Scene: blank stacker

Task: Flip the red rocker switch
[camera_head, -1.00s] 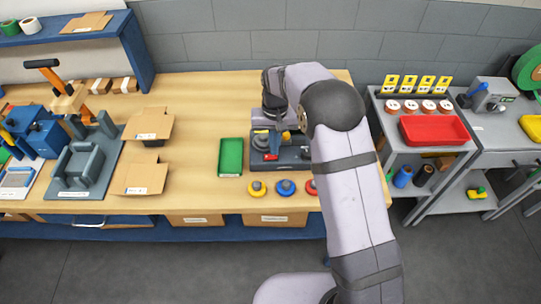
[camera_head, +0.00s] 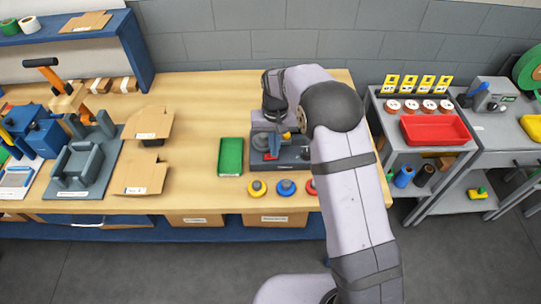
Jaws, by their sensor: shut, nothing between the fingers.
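A dark grey control panel (camera_head: 292,157) lies on the wooden bench, with a round knob (camera_head: 260,141) at its left. The red rocker switch (camera_head: 270,157) shows only as a small red patch at the panel's front left. My gripper (camera_head: 274,148) is shut and empty, pointing down over the panel right at this patch. It hides most of the switch. I cannot tell from this view whether the fingertips touch it or which way it is tipped. My arm hides the panel's right end.
A green box (camera_head: 231,157) lies left of the panel. Yellow (camera_head: 257,188), blue (camera_head: 286,187) and red (camera_head: 312,186) round buttons stand along the front edge. The bench behind the green box is clear.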

